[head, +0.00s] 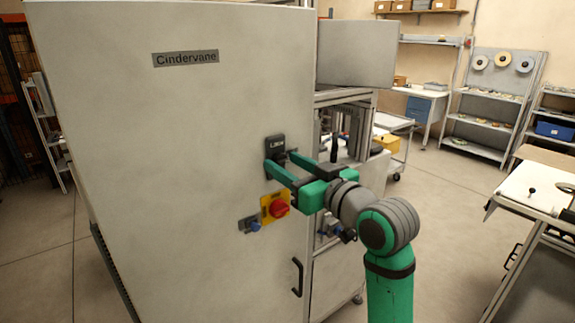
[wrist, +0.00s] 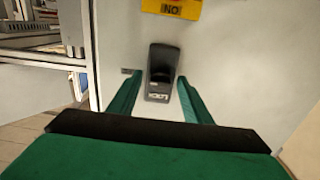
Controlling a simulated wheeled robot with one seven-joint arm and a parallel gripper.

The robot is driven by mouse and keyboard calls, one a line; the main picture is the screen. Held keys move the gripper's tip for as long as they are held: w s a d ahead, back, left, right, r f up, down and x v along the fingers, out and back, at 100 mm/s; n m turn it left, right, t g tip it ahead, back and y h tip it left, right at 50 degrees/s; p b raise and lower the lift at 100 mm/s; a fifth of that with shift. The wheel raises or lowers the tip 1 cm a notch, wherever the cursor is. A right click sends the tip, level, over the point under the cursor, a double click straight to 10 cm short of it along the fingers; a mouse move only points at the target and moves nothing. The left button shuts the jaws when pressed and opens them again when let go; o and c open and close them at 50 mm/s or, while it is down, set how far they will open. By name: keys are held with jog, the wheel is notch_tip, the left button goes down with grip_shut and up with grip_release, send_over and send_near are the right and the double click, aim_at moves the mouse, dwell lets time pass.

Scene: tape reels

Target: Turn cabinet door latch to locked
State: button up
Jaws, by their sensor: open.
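The black cabinet door latch (head: 276,143) sits on the pale door of the cabinet (head: 150,150), above the red knob. In the wrist view the latch (wrist: 161,62) shows as a dark upright body between my fingers. My gripper (head: 278,164) is open, its green fingers reaching toward the door at the latch. In the wrist view the gripper (wrist: 158,76) has one finger on each side of the latch, with gaps showing. I cannot tell how near the fingertips are to the door or whether the latch is locked.
A red rotary knob on a yellow plate (head: 279,207) sits just below my gripper, with a blue-handled fitting (head: 252,224) beside it. A black pull handle (head: 297,277) is lower on the door. A white worktable (head: 535,190) stands at right; the floor between is clear.

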jog(key=c, duration=1.1)
jog(key=shift+o, duration=0.2)
